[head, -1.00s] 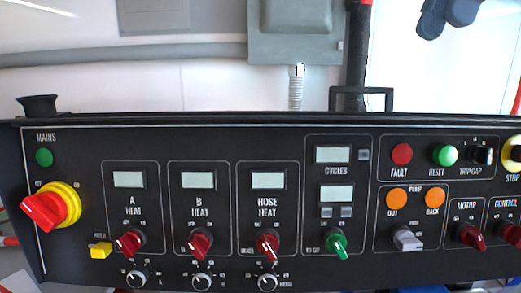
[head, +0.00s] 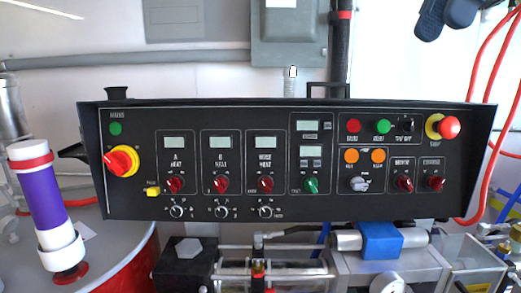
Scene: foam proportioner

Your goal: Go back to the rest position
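The foam proportioner's black control panel (head: 290,122) spans the middle of the head view. Its red-and-yellow mains switch (head: 122,161) is at the left end and the stop button (head: 446,127) at the right end. Red heat knobs (head: 220,184), a green knob (head: 311,185) and a grey pump knob (head: 359,184) are along its lower part. Dark rounded parts at the top right edge appear to be my own arm. No fingertips can be made out, and nothing touches the panel.
A purple-and-white cylinder (head: 45,200) stands at left by a drum (head: 125,255). Metal fittings and a blue block (head: 379,240) lie below the panel. Red hoses (head: 482,60) hang at right. A grey box (head: 288,35) is on the wall behind.

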